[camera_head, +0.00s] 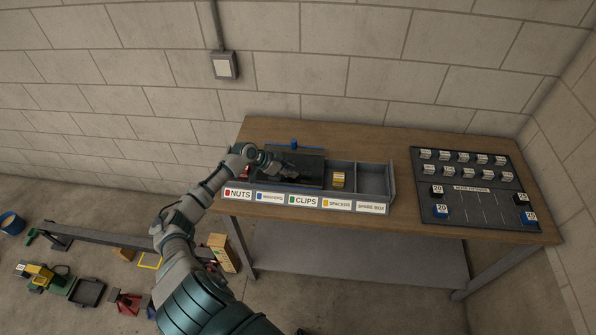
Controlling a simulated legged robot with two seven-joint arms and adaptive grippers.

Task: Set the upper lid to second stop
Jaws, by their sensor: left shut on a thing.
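A long grey bin box (391,178) sits on the wooden bench. Its front labels read nuts, washers, clips, spacers and spare box. A dark flat lid (312,160) covers the left and middle part of it. My left gripper (291,174) is over this lid and shut, apparently on a part of it; the fingertips are dark and the contact is hard to make out. A small blue piece (294,143) stands at the back edge of the lid. The right part of the box is uncovered, with a yellow-and-white block (338,179) in one compartment. My right gripper is out of view.
A dark board (473,172) with several white-labelled blocks and a few blue ones lies on the right of the bench (410,228). A wall box (224,65) hangs behind. Beams, a bucket (11,223) and coloured parts lie on the floor at left.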

